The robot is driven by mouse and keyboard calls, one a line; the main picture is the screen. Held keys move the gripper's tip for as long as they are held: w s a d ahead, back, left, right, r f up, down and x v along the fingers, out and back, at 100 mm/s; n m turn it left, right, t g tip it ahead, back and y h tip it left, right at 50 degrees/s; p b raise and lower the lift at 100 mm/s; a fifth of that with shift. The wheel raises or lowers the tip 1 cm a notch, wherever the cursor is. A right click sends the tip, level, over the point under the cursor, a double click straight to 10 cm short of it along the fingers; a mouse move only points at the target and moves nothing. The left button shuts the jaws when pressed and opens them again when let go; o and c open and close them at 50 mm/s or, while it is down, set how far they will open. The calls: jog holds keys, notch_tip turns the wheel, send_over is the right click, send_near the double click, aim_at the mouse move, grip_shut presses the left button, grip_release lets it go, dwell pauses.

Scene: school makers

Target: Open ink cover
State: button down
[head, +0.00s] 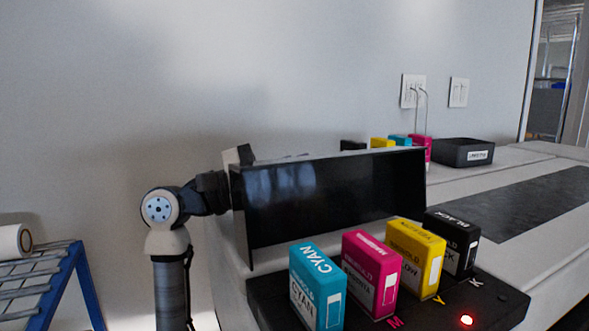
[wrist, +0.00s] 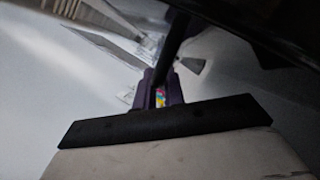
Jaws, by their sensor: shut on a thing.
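The ink cover (head: 325,195) is a glossy black panel. It stands raised, nearly upright, behind the ink cartridges in the head view. Cyan (head: 317,285), magenta (head: 371,272), yellow (head: 415,255) and black (head: 452,242) cartridges show in front of it in a dark tray (head: 386,318). My arm comes from the left to the cover's left end, and my fingertips are hidden behind it in the head view. In the wrist view my gripper (wrist: 161,92) is shut on a thin dark edge that looks like the cover's edge (wrist: 180,38).
The printer's white top (head: 520,215) stretches right, with a dark strip on it. A black bin (head: 462,152) and more coloured cartridges (head: 380,143) stand behind. A blue-framed rack (head: 72,285) with a roll is at lower left. A wall is behind.

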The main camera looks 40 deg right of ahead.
jog(key=shift+s+a+r+m+g+y+b, duration=0.2)
jog(key=shift+s+r+m+y, duration=0.25)
jog(key=shift+s+r+m, duration=0.6)
jog(key=shift+s+a+r+m+g+y+b, duration=0.1)
jog(key=shift+s+a+r+m+y+b, duration=0.15)
jog(key=shift+s+r+m+y, duration=0.7)
jog(key=shift+w+f+m+h, duration=0.25)
jog(key=shift+w+m+h, duration=0.05)
jog(key=shift+h, duration=0.2)
jog(key=c, duration=1.5)
grip_release()
jog(key=b+v, duration=0.1)
jog(key=v, duration=1.2)
jog(key=shift+w+a+f, duration=0.1)
jog(key=shift+w+a, duration=0.1)
jog(key=shift+a, duration=0.15)
